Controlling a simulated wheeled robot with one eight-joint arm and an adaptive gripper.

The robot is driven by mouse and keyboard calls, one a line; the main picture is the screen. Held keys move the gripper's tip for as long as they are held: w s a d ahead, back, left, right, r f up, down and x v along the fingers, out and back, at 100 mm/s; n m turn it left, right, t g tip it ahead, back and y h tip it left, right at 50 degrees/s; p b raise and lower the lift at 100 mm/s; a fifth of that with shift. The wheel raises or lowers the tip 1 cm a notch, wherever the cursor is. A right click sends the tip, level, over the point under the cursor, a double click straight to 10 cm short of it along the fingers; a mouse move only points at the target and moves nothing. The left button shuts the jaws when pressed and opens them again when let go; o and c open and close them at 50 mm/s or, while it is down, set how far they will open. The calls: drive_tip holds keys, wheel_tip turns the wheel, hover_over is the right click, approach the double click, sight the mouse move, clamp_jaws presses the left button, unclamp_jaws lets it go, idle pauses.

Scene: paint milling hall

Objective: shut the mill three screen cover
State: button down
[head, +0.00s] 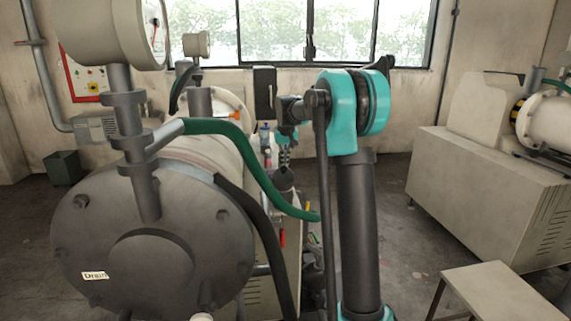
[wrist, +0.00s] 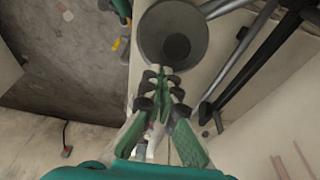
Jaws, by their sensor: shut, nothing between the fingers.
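My gripper (head: 284,158) is beyond the near mill in the head view, pointing down beside the mill's body. In the wrist view my gripper (wrist: 162,78) has its green, dark-jointed fingers together, with nothing between them. A grey round cup-like part (wrist: 172,35) with a dark centre lies just past the fingertips; I cannot tell whether they touch. In the head view a dark rounded part (head: 284,179) shows just under the fingers. The near mill (head: 150,245) has a large dark bolted end. I cannot tell which part is the mill three screen cover, or how far open it stands.
A green hose (head: 255,165) and a dark hose run close beside my arm. A pressure gauge (head: 153,30) stands above the near mill. Another mill (head: 490,165) is at the right, with a small bench (head: 495,290) in front. Floor is open between them.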

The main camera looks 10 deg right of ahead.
drive_tip(key=w+g, duration=0.1)
drive_tip(key=w+f+g, duration=0.1)
drive_tip(key=shift+w, duration=0.3)
drive_tip(key=shift+w+f, duration=0.9)
drive_tip(key=shift+w, duration=0.25)
drive_tip(key=shift+w+f, duration=0.6)
drive_tip(key=shift+f, duration=0.05)
drive_tip(key=shift+w+f, duration=0.1)
drive_tip(key=shift+f, duration=0.05)
wheel_tip(320, 180, up, 14)
drive_tip(key=w, duration=0.3)
drive_tip(key=s+d+f+t, duration=0.1)
drive_tip(key=s+f, duration=0.8)
drive_tip(key=s, duration=0.8)
drive_tip(key=s+d+f+t, duration=0.1)
drive_tip(key=s+f, duration=0.9)
drive_tip(key=s, duration=0.7)
drive_tip(key=s+d+f+t, duration=0.1)
drive_tip(key=s+f, duration=0.9)
drive_tip(key=s, duration=0.8)
drive_tip(key=shift+d, duration=0.2)
